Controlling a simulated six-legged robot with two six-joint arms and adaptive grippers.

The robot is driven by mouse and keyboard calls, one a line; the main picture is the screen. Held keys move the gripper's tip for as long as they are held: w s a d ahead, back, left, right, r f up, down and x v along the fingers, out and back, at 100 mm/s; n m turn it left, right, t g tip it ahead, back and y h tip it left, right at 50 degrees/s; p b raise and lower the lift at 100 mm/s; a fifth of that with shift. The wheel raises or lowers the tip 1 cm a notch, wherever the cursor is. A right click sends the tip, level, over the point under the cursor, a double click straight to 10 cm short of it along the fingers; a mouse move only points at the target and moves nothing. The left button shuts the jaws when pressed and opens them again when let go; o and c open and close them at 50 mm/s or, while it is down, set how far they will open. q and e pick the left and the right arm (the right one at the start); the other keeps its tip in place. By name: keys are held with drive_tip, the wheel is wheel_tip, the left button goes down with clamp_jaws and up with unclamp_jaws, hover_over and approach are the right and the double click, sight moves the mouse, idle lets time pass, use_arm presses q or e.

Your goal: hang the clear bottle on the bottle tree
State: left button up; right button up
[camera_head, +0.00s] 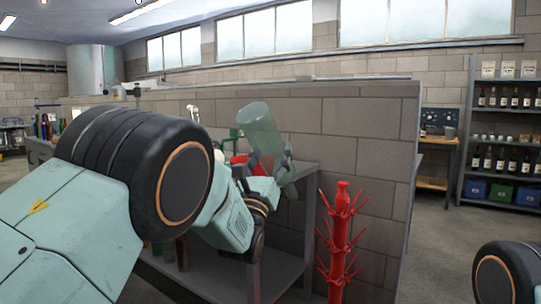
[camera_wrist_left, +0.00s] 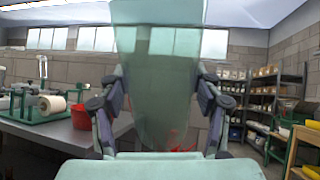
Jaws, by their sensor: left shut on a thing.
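The clear bottle (camera_head: 260,127) is pale green and see-through, held in the air with its wide end up and leaning left. My left gripper (camera_head: 275,168) is shut on it; the fingers hide its lower part. In the left wrist view the bottle (camera_wrist_left: 155,75) fills the middle between the two fingers (camera_wrist_left: 160,105), its upper end cut by the top edge. The bottle tree (camera_head: 340,240) is a red post with upward-slanting pegs, standing right of and lower than the gripper. Its visible pegs are bare. My right gripper is out of view; only part of that arm shows.
A grey table (camera_head: 305,168) stands behind my left arm, against a block wall (camera_head: 355,130). A red bucket (camera_wrist_left: 81,117) and a green-framed device (camera_wrist_left: 38,105) are on it. Shelves of bottles (camera_head: 505,130) stand far right. Floor right of the tree is clear.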

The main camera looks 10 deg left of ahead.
sight(270, 172)
use_arm(q)
drive_tip(key=shift+f+b, duration=1.75)
drive_tip(key=shift+f, duration=0.1)
drive_tip(key=shift+s+f, duration=0.1)
drive_tip(key=shift+f+b, duration=1.7)
drive_tip(key=shift+f, duration=0.2)
drive_tip(key=shift+f+b, duration=0.95)
drive_tip(key=shift+f, duration=1.1)
